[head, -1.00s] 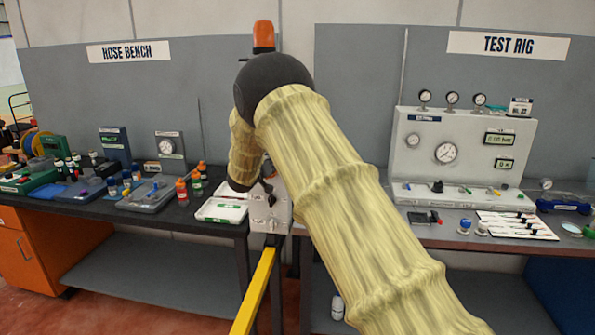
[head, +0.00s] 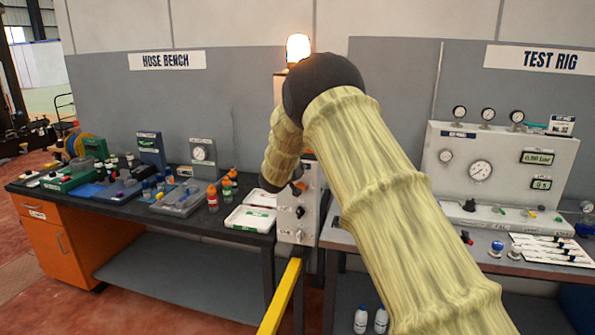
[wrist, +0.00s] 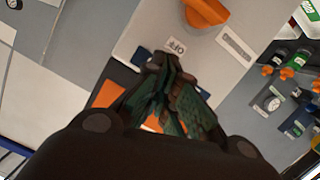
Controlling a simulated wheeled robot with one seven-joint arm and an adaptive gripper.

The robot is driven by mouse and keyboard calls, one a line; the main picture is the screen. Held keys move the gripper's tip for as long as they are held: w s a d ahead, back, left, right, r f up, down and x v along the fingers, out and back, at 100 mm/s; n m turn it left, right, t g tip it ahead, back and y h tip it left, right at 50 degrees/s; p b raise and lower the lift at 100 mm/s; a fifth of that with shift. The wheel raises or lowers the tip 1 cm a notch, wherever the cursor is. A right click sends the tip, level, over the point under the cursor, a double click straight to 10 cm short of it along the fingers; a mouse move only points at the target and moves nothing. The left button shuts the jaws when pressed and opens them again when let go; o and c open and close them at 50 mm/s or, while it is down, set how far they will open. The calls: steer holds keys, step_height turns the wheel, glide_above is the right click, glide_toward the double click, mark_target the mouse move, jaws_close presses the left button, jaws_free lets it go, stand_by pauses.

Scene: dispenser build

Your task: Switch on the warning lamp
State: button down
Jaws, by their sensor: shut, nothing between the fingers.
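The warning lamp (head: 298,48) on top of the post between the two benches glows bright white-yellow. The grey control box (head: 297,228) below it carries small switches and an orange part, partly behind my arm. In the wrist view, an orange rotary knob (wrist: 207,12) sits on the grey panel, with a small label (wrist: 175,46) below it. My gripper (wrist: 170,64) is shut and empty, its fingertips near that label and apart from the knob in the picture. In the head view, my arm hides the fingers.
The hose bench (head: 130,206) at left holds bottles, trays and gauges. White trays (head: 250,218) lie at its right end, close to the box. The test rig (head: 497,165) stands at right with gauges and cards. A yellow rail (head: 282,297) runs out below the box.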

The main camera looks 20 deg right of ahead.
steer(key=b+v, duration=0.3)
steer(key=v, duration=0.6)
steer(key=shift+s, duration=0.45)
